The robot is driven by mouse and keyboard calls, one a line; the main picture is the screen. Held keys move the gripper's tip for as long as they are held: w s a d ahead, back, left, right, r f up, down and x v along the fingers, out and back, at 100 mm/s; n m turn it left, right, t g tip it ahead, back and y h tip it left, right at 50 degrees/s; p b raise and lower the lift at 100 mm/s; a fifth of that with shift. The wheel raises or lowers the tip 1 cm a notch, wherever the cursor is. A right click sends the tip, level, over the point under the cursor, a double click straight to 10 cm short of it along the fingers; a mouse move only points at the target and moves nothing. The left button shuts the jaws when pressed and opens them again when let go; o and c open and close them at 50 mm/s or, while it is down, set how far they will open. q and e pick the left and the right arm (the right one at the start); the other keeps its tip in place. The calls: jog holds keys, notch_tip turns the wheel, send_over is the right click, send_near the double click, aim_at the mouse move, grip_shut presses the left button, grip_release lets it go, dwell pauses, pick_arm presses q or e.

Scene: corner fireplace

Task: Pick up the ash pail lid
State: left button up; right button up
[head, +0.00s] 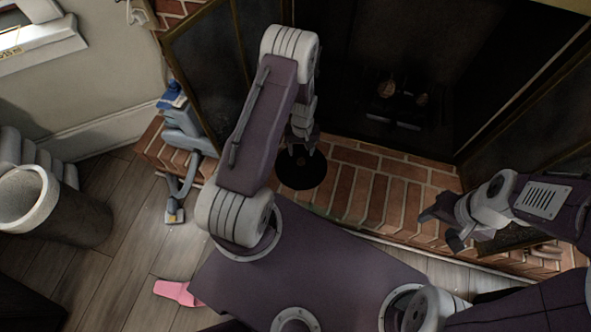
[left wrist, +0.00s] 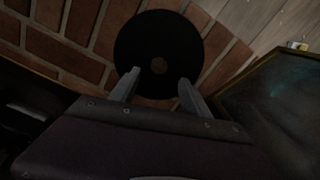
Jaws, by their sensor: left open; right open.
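A round black disc, which looks like the ash pail lid (head: 301,171), lies on the brick hearth in front of the fireplace. It also shows in the left wrist view (left wrist: 158,38) with a small brownish spot near its middle. My left gripper (head: 301,152) is open and points down over the lid. In the left wrist view its two fingertips (left wrist: 157,76) are apart and overlap the lid's near part. I cannot tell whether they touch it. My right gripper (head: 440,226) is open and empty over the hearth at the right. No pail is clearly visible.
A grey-blue device (head: 184,135) stands at the hearth's left end. A grey cylindrical bin (head: 45,205) is at the far left. A pink item (head: 178,291) lies on the wood floor. Open glass fireplace doors (head: 209,65) flank the dark firebox. The middle bricks (head: 375,185) are clear.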

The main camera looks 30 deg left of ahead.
aim_at(302, 161)
pick_arm(q)
jog(key=shift+f+b, duration=1.25)
jog(key=shift+f, duration=0.7)
notch_tip(302, 161, down, 5)
jog(key=b, duration=0.3)
jog(key=shift+w+f+b, duration=0.1)
jog(key=shift+f+b, duration=0.05)
jog(key=shift+b, duration=0.25)
jog(key=shift+r, duration=0.2)
grip_shut()
